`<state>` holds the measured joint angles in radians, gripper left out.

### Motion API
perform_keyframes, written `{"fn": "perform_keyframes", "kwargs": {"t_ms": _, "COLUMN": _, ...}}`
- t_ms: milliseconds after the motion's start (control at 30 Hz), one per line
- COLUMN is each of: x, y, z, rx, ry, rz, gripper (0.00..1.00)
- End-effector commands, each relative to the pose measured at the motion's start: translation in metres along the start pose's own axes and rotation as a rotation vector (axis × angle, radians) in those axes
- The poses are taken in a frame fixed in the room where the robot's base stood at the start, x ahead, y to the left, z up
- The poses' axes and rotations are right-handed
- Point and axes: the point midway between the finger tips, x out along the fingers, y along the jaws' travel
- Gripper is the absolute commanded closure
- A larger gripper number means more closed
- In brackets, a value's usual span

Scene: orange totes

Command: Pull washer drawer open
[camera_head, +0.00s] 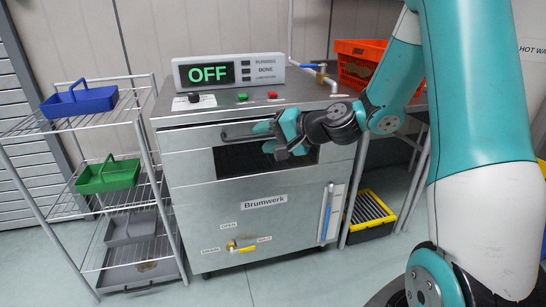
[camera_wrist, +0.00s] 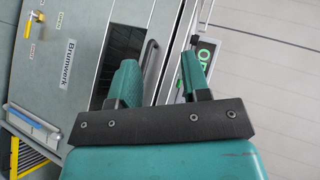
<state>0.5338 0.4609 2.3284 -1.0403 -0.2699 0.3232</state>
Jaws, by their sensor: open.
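The washer (camera_head: 190,215) is a grey metal cabinet labelled Brumwerk. Its drawer front (camera_head: 185,139) is near the top and looks about flush with the cabinet. A bar handle (camera_head: 240,136) runs across it, its right part hidden by my gripper (camera_head: 283,137). A dark rectangular window or opening (camera_head: 228,161) lies below the handle. In the wrist view, the handle (camera_wrist: 151,52) shows between the two teal fingers of my open gripper (camera_wrist: 158,72). The fingers appear apart from the bar, but contact is not clear.
A wire rack (camera_head: 152,137) with blue, green and grey trays stands close on the left. An orange crate (camera_head: 358,48) is at the back right. A yellow-black bin (camera_head: 372,211) sits below.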

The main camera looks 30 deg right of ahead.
Motion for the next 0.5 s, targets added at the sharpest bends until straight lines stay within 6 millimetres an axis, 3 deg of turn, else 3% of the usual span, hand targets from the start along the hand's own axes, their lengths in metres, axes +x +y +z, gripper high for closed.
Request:
{"fn": "perform_keyframes", "kwargs": {"t_ms": 33, "x": 0.0, "y": 0.045, "z": -0.032, "rx": 0.109, "ry": 0.113, "rz": -0.034, "gripper": 0.57}}
{"fn": "perform_keyframes", "kwargs": {"t_ms": 100, "x": -0.011, "y": 0.076, "z": -0.068, "rx": 0.226, "ry": 0.247, "rz": -0.086, "gripper": 0.57}}
{"fn": "perform_keyframes", "kwargs": {"t_ms": 200, "x": -0.026, "y": 0.105, "z": -0.101, "rx": 0.334, "ry": 0.377, "rz": -0.137, "gripper": 0.57}}
{"fn": "perform_keyframes", "kwargs": {"t_ms": 367, "x": -0.033, "y": 0.118, "z": -0.121, "rx": 0.391, "ry": 0.449, "rz": -0.167, "gripper": 0.57}}
{"fn": "perform_keyframes", "kwargs": {"t_ms": 500, "x": -0.015, "y": 0.114, "z": -0.129, "rx": 0.387, "ry": 0.446, "rz": -0.168, "gripper": 0.57}}
